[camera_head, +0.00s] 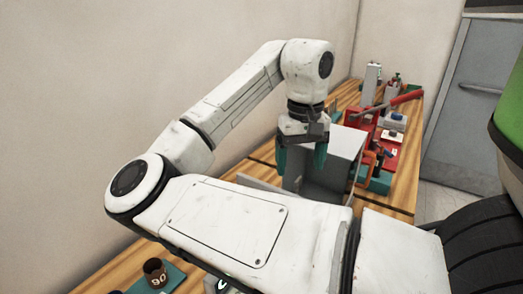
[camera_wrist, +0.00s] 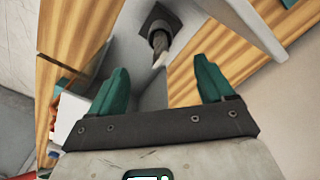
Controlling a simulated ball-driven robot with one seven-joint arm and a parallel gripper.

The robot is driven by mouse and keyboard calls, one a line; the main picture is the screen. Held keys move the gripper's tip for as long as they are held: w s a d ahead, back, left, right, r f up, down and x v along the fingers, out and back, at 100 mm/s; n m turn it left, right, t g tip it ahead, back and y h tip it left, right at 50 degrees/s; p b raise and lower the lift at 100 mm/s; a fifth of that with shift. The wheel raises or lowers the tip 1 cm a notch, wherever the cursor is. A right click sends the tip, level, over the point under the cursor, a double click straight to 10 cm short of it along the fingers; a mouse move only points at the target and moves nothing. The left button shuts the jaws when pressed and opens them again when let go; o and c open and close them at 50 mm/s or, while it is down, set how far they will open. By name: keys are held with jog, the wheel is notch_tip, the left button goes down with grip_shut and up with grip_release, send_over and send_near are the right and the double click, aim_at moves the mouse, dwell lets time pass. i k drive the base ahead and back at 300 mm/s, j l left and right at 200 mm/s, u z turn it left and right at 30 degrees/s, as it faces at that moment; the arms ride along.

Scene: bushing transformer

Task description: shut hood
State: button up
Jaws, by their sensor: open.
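A grey-white box (camera_head: 345,145) stands on the wooden bench, partly behind my gripper and arm. A thin pale panel (camera_head: 262,187) sticks out low at its left; I cannot tell whether this is the hood. My gripper (camera_head: 301,160) points down over the left part of the box, its two teal fingers apart with nothing held. In the wrist view, the fingers (camera_wrist: 161,82) are spread below a dark stub with a pale tip (camera_wrist: 160,45), which sits on a black square plate on a grey surface. A pale panel (camera_wrist: 235,22) slants past the right finger.
The wooden bench (camera_head: 402,190) runs along the wall.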

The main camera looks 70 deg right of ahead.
aim_at(339, 172)
jog(key=k, duration=1.5)
